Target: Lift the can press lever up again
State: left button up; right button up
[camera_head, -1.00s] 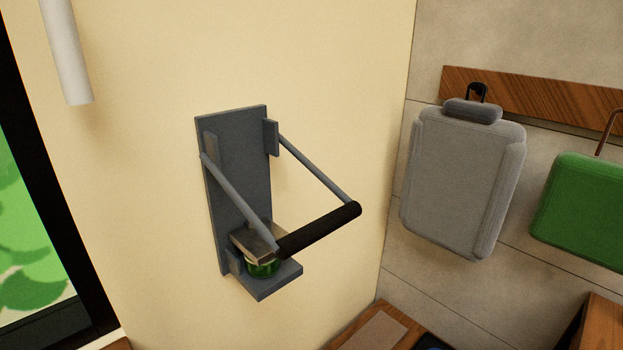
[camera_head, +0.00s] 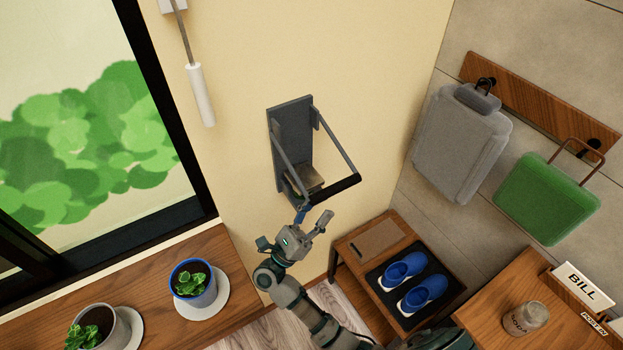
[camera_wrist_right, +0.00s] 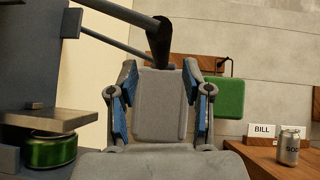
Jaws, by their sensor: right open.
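The grey can press (camera_head: 290,130) is mounted on the cream wall. Its lever hangs low, with the black handle (camera_head: 335,190) sticking out in front of the press. The press plate (camera_head: 303,179) sits low. In the right wrist view a flattened green can (camera_wrist_right: 50,150) lies under the plate (camera_wrist_right: 42,118). My right gripper (camera_head: 313,214) is open and empty, just below the handle. In the right wrist view the handle's end (camera_wrist_right: 160,42) shows above and between the open fingers (camera_wrist_right: 160,95), apart from them. My left gripper is not in view.
A bench with blue slippers (camera_head: 420,288) stands below right. A grey bag (camera_head: 460,140) and a green bag (camera_head: 545,198) hang from the wooden rail. Potted plants (camera_head: 192,283) line the left sill. A white-handled rod (camera_head: 200,95) hangs upper left.

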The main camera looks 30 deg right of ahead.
aim_at(334, 186)
jog(key=p+x, duration=0.1)
jog(key=x, duration=0.4)
jog(key=shift+d+r, duration=0.25)
jog(key=shift+w+d+r+p, duration=0.1)
jog(key=shift+d+r+p, duration=0.25)
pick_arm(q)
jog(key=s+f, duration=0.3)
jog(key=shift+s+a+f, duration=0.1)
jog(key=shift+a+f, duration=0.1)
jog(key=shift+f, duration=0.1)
pick_arm(e)
jog(key=shift+c, duration=0.2)
grip_shut()
